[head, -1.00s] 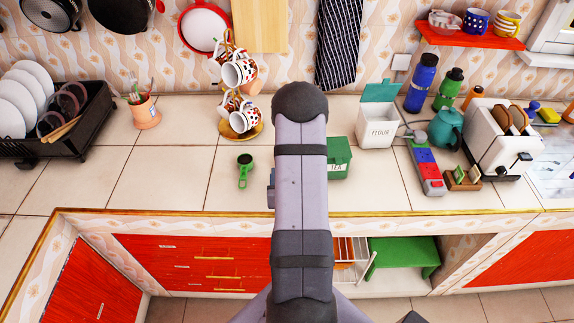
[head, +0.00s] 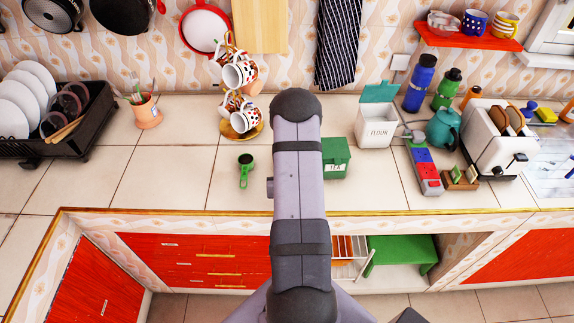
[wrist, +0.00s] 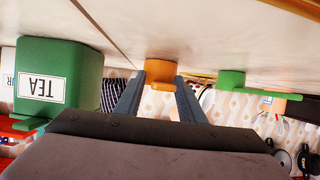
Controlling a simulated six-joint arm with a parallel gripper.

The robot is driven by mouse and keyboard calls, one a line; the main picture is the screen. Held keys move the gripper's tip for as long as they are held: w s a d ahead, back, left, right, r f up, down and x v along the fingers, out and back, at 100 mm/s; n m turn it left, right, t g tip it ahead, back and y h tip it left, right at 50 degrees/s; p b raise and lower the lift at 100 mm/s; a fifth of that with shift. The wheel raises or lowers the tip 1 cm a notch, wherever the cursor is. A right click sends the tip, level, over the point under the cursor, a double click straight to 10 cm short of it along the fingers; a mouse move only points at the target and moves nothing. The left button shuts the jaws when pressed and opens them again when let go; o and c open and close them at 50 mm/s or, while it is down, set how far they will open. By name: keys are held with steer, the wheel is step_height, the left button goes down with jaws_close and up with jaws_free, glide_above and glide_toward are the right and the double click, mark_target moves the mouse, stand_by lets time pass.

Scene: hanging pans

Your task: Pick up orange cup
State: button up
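The orange cup (wrist: 161,72) shows in the wrist view, which is upside down. It is upside down in that picture, on the tiled counter, lined up with the gap of my gripper (wrist: 160,82). My gripper is open, with one dark finger on each side of that gap. I cannot tell whether the fingertips reach past the cup's sides or stop just short of it. In the head view my own arm hides both the cup and my gripper.
A green TEA box (head: 336,158) stands right of my arm and a green scoop (head: 245,170) lies to the left. Behind are a mug stand (head: 241,120) and a white flour box (head: 376,128). An orange utensil pot (head: 148,112) and dish rack (head: 70,125) are farther left.

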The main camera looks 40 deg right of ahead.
jaws_close()
steer(key=shift+r, duration=0.2)
stand_by(0.3)
steer(key=shift+r+b, duration=0.85)
steer(key=shift+r, duration=3.8)
steer(key=shift+r, duration=0.15)
steer(key=shift+r, duration=0.15)
